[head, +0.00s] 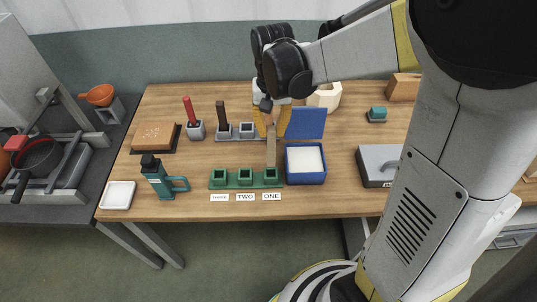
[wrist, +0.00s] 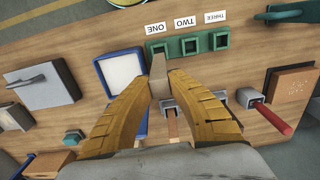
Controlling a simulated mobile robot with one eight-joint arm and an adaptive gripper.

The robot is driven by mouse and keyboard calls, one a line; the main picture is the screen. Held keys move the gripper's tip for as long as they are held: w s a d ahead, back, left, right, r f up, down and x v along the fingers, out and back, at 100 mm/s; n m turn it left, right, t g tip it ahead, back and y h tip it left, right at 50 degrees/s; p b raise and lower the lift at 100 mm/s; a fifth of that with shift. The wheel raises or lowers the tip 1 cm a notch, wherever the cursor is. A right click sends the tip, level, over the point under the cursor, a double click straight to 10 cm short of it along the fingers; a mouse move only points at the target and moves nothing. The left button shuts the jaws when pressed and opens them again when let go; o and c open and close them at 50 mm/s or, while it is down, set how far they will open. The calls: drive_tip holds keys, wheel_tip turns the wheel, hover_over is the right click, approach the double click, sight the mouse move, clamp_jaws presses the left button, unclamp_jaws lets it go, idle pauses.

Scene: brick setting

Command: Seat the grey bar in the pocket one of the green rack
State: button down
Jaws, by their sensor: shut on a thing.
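My gripper (head: 271,132) points down and is shut on the grey bar (head: 271,152), which looks grey-tan and hangs upright. The wrist view also shows the bar (wrist: 158,68) between the yellow fingers (wrist: 160,82). The green rack (head: 233,185) lies near the table's front edge, with three square pockets in a row and labels in front. Pocket one (head: 271,175) is the rightmost in the head view, behind the label ONE (head: 271,197). The bar's lower end overlaps pocket one's back edge in both views. I cannot tell whether it is inside or above it.
A blue box (head: 305,178) with a raised lid stands close right of pocket one. Behind is a grey rack (head: 234,138) holding a dark bar (head: 221,114). A red bar (head: 189,110) stands in a grey block.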

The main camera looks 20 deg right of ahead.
drive_tip(key=b, duration=0.1)
approach(271, 165)
drive_tip(key=shift+w+d+f+b, duration=0.1)
drive_tip(key=shift+w+f+b, duration=0.15)
drive_tip(key=shift+f, duration=0.8)
drive_tip(key=shift+w+d+f+b, duration=0.15)
drive_tip(key=shift+f+b, duration=0.1)
drive_tip(key=shift+f, duration=0.75)
drive_tip(key=shift+a, duration=0.1)
drive_tip(key=shift+f, duration=0.15)
drive_tip(key=c, duration=1.4)
unclamp_jaws()
